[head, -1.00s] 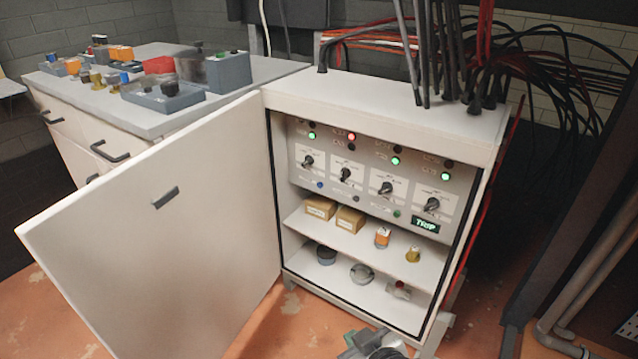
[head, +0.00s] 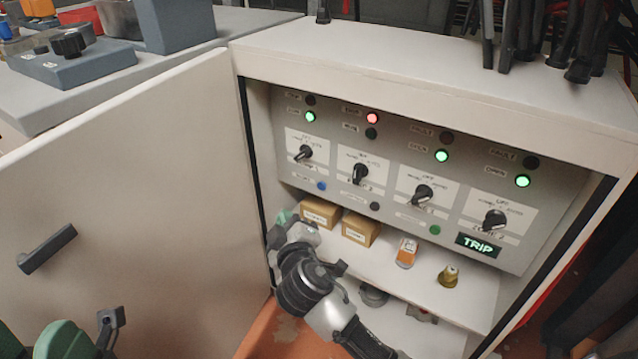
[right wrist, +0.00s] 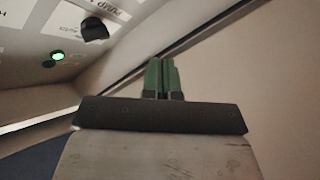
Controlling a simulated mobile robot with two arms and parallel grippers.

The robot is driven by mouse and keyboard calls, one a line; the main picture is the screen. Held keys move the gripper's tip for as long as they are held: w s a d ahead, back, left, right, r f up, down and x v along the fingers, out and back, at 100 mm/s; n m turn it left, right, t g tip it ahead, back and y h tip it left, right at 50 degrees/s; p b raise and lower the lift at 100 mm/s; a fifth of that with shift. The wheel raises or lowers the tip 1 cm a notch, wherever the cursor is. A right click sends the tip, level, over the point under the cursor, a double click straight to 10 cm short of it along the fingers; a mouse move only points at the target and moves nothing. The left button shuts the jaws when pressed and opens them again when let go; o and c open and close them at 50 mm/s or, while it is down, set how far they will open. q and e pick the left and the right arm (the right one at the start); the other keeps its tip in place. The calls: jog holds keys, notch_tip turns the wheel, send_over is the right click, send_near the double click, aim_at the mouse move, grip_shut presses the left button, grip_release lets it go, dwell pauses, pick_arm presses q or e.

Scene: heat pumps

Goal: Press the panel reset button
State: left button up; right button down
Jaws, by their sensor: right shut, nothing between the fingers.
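The control panel (head: 400,160) is inside the open white cabinet. Below its knobs sit a blue button (head: 321,186), a black button (head: 374,206) and a green button (head: 434,230); their labels are too blurred to read. A lit TRIP display (head: 478,245) is at the lower right. My right gripper (head: 284,216) is inside the cabinet's left side, below and left of the blue button and apart from it. In the right wrist view its green fingers (right wrist: 164,78) are together and empty, with a green light (right wrist: 57,56) and a knob (right wrist: 95,29) at upper left.
The cabinet door (head: 130,190) stands open on the left. The upper shelf holds two cardboard boxes (head: 320,212), an orange item (head: 406,252) and a brass-coloured item (head: 449,276), close to my right arm. A workbench (head: 190,62) stands behind the door. Cables rise from the cabinet top.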

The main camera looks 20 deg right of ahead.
aim_at(322, 186)
jog(key=shift+s, duration=0.1)
jog(key=w+d, duration=0.5)
jog(key=d, duration=0.2)
jog(key=shift+w, duration=0.25)
dwell(2.1)
jog(key=shift+w+d, duration=0.25)
jog(key=shift+d, duration=0.05)
jog(key=shift+w+d+p, duration=0.2)
jog(key=shift+d+p, duration=0.1)
jog(key=shift+p, duration=0.05)
dwell(0.5)
dwell(0.4)
jog(key=shift+s+a, duration=0.45)
jog(key=shift+a, duration=0.15)
jog(key=shift+s+a, duration=0.1)
